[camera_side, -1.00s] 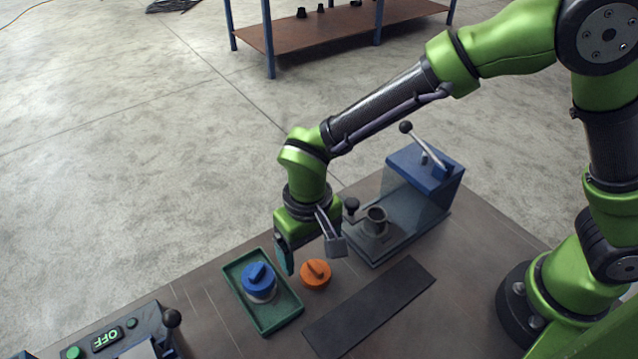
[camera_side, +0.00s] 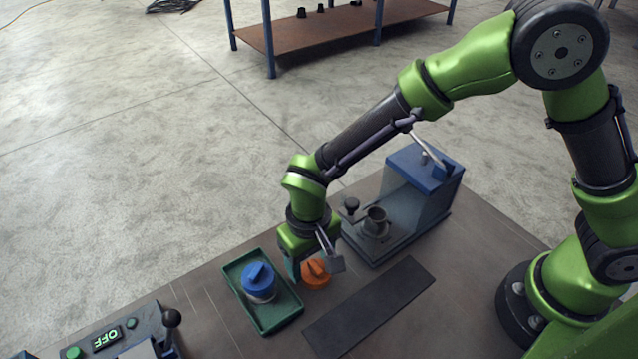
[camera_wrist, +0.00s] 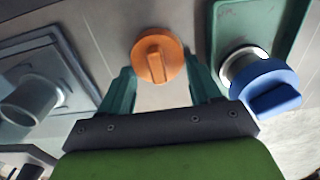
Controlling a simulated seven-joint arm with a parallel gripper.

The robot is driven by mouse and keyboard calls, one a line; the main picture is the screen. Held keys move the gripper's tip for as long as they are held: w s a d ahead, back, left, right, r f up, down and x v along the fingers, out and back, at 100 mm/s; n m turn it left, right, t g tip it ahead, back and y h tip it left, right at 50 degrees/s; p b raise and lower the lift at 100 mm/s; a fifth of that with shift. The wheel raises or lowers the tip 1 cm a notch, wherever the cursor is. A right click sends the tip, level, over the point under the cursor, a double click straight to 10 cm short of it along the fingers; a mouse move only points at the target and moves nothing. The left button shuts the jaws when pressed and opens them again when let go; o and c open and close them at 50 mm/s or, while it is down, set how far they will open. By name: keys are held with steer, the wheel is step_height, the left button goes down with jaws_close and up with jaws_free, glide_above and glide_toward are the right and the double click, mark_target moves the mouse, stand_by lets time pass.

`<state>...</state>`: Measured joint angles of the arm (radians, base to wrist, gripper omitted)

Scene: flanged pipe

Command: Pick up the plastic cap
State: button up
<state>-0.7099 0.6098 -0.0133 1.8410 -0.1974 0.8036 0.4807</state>
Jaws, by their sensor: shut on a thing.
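The orange plastic cap (camera_side: 317,274), round with a raised grip bar, is at table level between the green tray and the dark mat. My gripper (camera_side: 314,268) is lowered over it and shut on it, one finger on each side. In the wrist view the cap (camera_wrist: 150,50) sits between the teal fingers of my gripper (camera_wrist: 159,68), its top and bar visible. In the side view the gripper partly hides the cap. I see no clear gap under it.
A green tray (camera_side: 281,322) on the left holds a blue-capped part (camera_side: 258,277). A fixture with a grey pipe piece (camera_side: 376,220) and a blue lever press (camera_side: 425,165) stand behind to the right. A dark mat (camera_side: 368,305) lies in front. A control box (camera_side: 107,338) reads OFF.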

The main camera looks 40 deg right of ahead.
step_height(320, 180, up, 15)
steer(key=shift+f, duration=0.15)
steer(key=shift+c, duration=0.2)
stand_by(0.5)
step_height(320, 180, up, 5)
glide_above(310, 260)
steer(key=w+d, duration=0.1)
steer(key=d, duration=1.4)
step_height(310, 260, down, 9)
steer(key=shift+f, duration=0.45)
stand_by(0.4)
